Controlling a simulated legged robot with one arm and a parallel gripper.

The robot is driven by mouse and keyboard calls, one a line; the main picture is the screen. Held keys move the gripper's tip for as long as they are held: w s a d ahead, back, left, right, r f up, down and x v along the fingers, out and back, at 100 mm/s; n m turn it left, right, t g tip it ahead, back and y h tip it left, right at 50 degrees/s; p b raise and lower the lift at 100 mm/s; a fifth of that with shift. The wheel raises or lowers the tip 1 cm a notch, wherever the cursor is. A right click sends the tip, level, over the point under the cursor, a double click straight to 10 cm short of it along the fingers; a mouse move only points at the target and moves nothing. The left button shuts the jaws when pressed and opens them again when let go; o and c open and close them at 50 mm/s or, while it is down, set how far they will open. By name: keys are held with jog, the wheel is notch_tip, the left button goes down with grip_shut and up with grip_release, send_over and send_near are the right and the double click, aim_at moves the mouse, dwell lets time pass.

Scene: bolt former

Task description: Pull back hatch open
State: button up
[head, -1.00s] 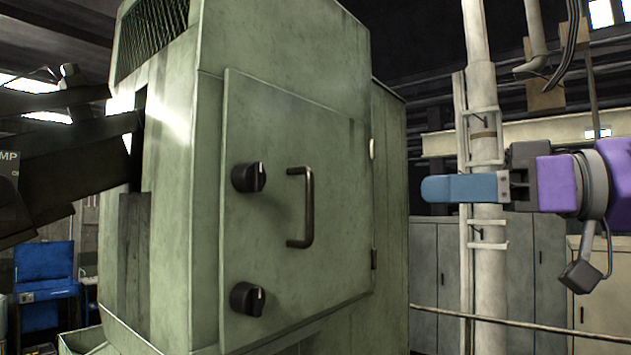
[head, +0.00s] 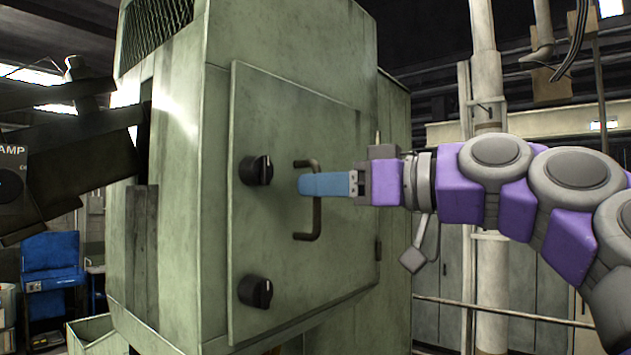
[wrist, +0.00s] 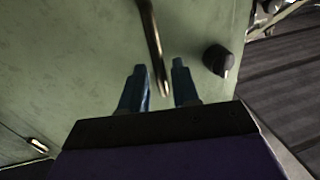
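The hatch (head: 340,130) is a flat green panel on the green machine, and it looks shut. Its dark bar handle (head: 315,220) stands upright at the panel's middle. My gripper (head: 308,185) is at the handle's height in the head view, its blue fingers overlapping the bar. In the wrist view the two blue fingers (wrist: 160,75) are spread apart, and the handle (wrist: 153,45) runs down into the gap between their tips. The fingers do not appear closed on it. In the head view the near finger hides part of the handle.
Two black knobs sit left of the handle, an upper one (head: 256,170) and a lower one (head: 255,291). The upper or lower knob also shows beside the fingers in the wrist view (wrist: 218,60). A pale vertical pipe (head: 488,270) and grey cabinets stand to the right.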

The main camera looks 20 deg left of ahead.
jog(key=shift+w+a, duration=0.2)
jog(key=shift+a, duration=0.55)
grip_shut()
